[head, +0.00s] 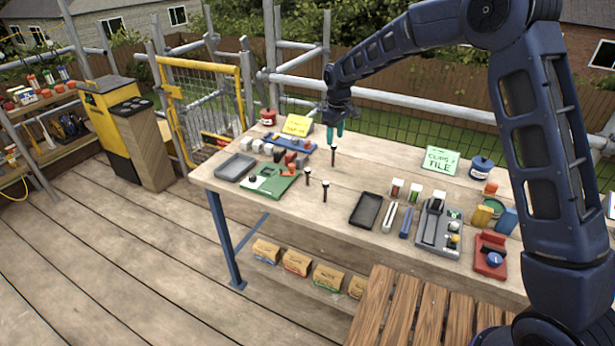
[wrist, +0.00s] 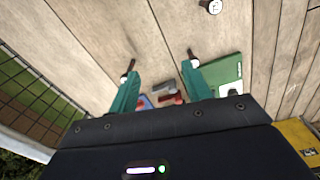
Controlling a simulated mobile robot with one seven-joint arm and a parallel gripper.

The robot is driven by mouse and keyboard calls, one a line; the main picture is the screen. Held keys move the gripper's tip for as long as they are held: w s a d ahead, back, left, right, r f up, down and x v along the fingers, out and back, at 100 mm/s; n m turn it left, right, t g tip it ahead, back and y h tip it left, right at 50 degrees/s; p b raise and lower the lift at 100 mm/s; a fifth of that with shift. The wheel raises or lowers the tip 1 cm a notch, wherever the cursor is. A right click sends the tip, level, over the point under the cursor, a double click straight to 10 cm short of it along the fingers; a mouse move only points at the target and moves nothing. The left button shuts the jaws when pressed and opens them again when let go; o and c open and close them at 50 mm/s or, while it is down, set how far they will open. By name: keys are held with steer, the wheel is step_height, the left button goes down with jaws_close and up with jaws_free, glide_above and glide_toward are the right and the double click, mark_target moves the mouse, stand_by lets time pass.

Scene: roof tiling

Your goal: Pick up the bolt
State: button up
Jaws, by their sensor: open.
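Three small dark upright bolts stand on the wooden bench. The rear bolt (head: 333,156) is just below my gripper (head: 335,133), with a gap that is hard to judge. The other two, a left bolt (head: 308,176) and a front bolt (head: 325,191), stand closer to the bench's front edge. My gripper has teal fingers, is open and holds nothing. In the wrist view, one bolt (wrist: 128,68) shows by the left fingertip and another (wrist: 193,57) by the right fingertip. A third bolt (wrist: 211,6) with a pale marked head is at the top edge.
A green tray (head: 270,184) and a grey tray (head: 235,166) lie to the left. A black tray (head: 366,210) and a grey tool holder (head: 437,230) lie to the right.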

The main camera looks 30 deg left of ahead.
steer(key=n, duration=0.2)
glide_above(308, 173)
steer(key=w, duration=0.1)
steer(key=f, duration=0.7)
steer(key=shift+w+a+f, duration=0.15)
steer(key=shift+w+a, duration=0.05)
steer(key=shift+a, duration=0.1)
steer(key=f, duration=1)
steer(key=shift+s+f, duration=0.2)
steer(key=shift+f, duration=0.2)
jaws_close()
